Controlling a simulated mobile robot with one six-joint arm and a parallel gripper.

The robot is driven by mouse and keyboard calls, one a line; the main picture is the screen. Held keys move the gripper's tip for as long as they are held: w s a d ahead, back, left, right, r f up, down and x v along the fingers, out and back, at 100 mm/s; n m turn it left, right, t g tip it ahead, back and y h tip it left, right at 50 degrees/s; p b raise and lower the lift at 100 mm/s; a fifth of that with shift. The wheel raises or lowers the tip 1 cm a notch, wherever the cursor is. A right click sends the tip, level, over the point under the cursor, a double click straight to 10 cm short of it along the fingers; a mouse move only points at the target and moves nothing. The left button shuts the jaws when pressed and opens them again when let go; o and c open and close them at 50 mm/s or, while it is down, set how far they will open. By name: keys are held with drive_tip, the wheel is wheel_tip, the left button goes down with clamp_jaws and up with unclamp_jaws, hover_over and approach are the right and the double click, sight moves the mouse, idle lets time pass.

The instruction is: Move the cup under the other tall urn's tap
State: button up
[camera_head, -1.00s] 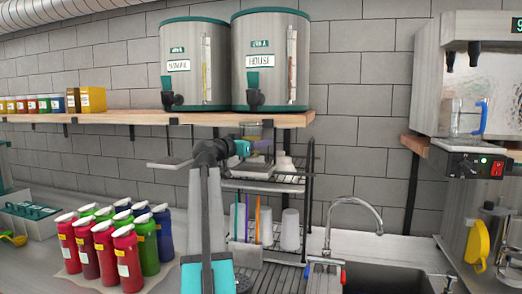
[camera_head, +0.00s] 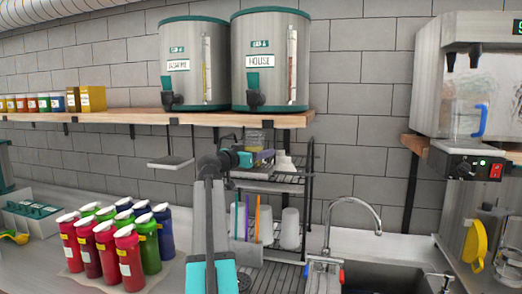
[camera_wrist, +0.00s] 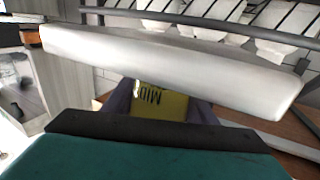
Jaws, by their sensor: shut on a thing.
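Two tall steel urns with teal trim stand on the wooden shelf. The left one (camera_head: 193,85), whose label seems to read JASMINE, has a black tap (camera_head: 168,99). The right one (camera_head: 270,85) is labelled HOUSE and has its own tap (camera_head: 255,98). My gripper (camera_head: 264,156) is below the HOUSE urn, in front of the wire rack. In the wrist view, its dark fingers (camera_wrist: 162,108) are shut on a yellow-labelled object (camera_wrist: 160,102) reading MID, apparently the cup. A pale bar hides its upper part. A clear shape (camera_head: 254,137) shows behind the gripper in the head view.
A small hanging plate (camera_head: 170,162) is below the left tap. The wire rack (camera_head: 310,180) holds white cups (camera_head: 290,228). A pale bar (camera_wrist: 170,70) crosses close ahead in the wrist view. Several bottles (camera_head: 128,256) stand lower left; a sink faucet (camera_head: 352,203) is right.

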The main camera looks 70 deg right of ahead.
drive_tip(key=shift+f, duration=0.15)
drive_tip(key=o, duration=1.3)
drive_tip(key=shift+o, duration=0.2)
drive_tip(key=b+v, duration=0.3)
drive_tip(key=v, duration=0.7)
drive_tip(key=shift+w+a+b, duration=0.1)
drive_tip(key=shift+a+b, duration=0.05)
drive_tip(key=shift+b, duration=0.15)
drive_tip(key=shift+v, duration=0.85)
